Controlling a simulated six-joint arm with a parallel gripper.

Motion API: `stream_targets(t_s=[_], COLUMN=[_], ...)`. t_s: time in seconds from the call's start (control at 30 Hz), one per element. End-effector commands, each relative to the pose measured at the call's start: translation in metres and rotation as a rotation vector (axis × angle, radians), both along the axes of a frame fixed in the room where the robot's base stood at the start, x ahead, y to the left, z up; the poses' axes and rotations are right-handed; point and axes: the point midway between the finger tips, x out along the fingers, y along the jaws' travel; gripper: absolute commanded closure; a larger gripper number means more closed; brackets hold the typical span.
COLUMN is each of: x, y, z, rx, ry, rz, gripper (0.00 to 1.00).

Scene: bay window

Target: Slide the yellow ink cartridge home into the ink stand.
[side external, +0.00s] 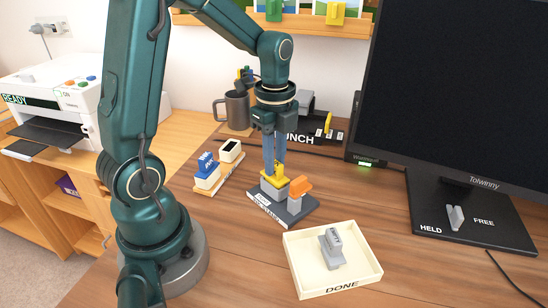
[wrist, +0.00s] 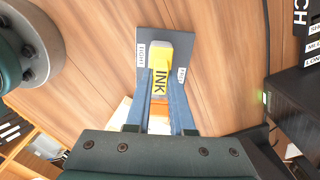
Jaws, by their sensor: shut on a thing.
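My gripper (side external: 274,166) points down with its blue fingers shut on the yellow ink cartridge (side external: 275,180). The cartridge is at the top of a grey block on the ink stand (side external: 291,213), a dark plate with white labels. I cannot tell how deep it sits or whether it touches the block's bottom. In the wrist view the cartridge (wrist: 160,80), marked INK, lies between my fingertips (wrist: 161,84), with the dark stand plate (wrist: 146,30) beyond it. An orange-topped piece (side external: 299,187) stands on the same plate, right beside the cartridge.
A cream tray (side external: 300,274) marked DONE holds a grey piece (side external: 331,246) in front. Blue and white blocks (side external: 207,172) stand on a strip to the left. A dark mug (side external: 236,110) and black punch rack are behind; a monitor (side external: 455,90) stands right.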

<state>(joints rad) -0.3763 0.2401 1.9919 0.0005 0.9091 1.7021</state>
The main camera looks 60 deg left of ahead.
Motion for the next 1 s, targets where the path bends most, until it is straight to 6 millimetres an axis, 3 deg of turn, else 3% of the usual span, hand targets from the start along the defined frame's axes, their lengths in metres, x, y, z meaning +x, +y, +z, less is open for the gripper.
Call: stream_targets(t_s=[0.33,0.37,0.4,0.43,0.47,0.77,1.0], x=[0.000,0.000,0.000,0.000,0.000,0.000,0.001], y=[0.000,0.000,0.000,0.000,0.000,0.000,0.000], z=[-0.008,-0.008,-0.008,-0.008,-0.008,-0.007,0.019], rx=[0.000,0.000,0.000,0.000,0.000,0.000,0.002], ry=[0.001,0.001,0.000,0.000,0.000,0.000,-0.006], rz=[0.000,0.000,0.000,0.000,0.000,0.000,0.000], gripper=[1.00,0.75,0.60,0.48,0.44,0.44,0.44])
